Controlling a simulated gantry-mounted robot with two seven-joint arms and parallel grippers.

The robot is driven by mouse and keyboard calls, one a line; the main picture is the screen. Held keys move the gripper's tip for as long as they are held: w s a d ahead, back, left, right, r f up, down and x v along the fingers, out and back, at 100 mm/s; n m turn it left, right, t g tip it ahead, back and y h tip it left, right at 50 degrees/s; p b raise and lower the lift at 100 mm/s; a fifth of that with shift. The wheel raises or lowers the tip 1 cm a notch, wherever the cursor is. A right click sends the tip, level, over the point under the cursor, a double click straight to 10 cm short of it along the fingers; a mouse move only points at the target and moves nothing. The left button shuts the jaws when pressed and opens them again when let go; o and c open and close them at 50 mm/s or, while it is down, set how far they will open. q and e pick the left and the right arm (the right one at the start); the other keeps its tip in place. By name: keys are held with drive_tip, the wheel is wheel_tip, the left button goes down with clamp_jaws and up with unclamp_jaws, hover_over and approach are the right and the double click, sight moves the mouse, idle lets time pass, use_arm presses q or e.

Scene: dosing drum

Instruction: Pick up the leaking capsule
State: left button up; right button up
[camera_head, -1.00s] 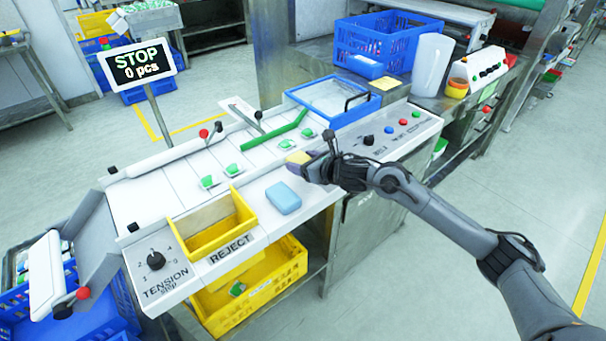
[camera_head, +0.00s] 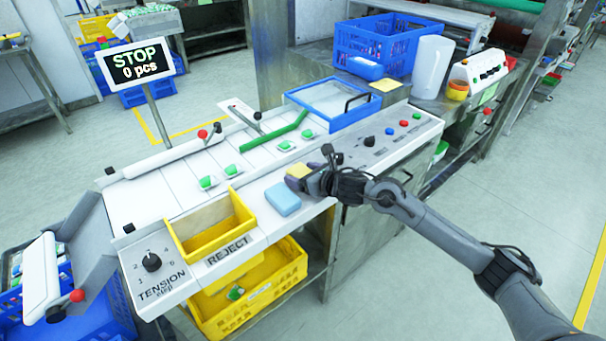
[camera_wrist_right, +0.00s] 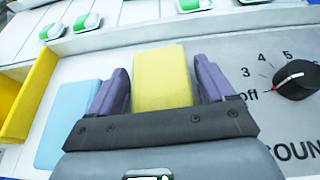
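Several white-and-green capsules lie on the white slotted deck, among them one at the front (camera_head: 207,183), one beside it (camera_head: 231,171) and one farther back (camera_head: 286,146). I cannot tell which one leaks. Capsules also show along the top of the right wrist view (camera_wrist_right: 52,32). My right gripper (camera_head: 303,176) is at the deck's front edge, to the right of the capsules. Its purple fingers (camera_wrist_right: 163,90) are closed about a yellow block (camera_wrist_right: 162,78), one on each side, and it holds no capsule. My left gripper is not in view.
A light blue block (camera_head: 283,199) lies just left of my right gripper. A control panel with knobs (camera_head: 385,140) is at right, a blue-framed tray (camera_head: 340,118) behind. A STOP sign (camera_head: 137,66) reads 0 pcs.

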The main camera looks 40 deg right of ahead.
drive_tip(key=shift+o, duration=0.6)
drive_tip(key=shift+r, duration=0.15)
drive_tip(key=shift+s+r+p, duration=0.25)
drive_tip(key=shift+s+p, duration=0.1)
drive_tip(key=shift+s, duration=0.1)
drive_tip(key=p+v, duration=0.1)
drive_tip(key=v, duration=0.7)
drive_tip(key=shift+f+p, duration=0.1)
drive_tip(key=shift+p, duration=0.2)
drive_tip(key=shift+v, duration=1.5)
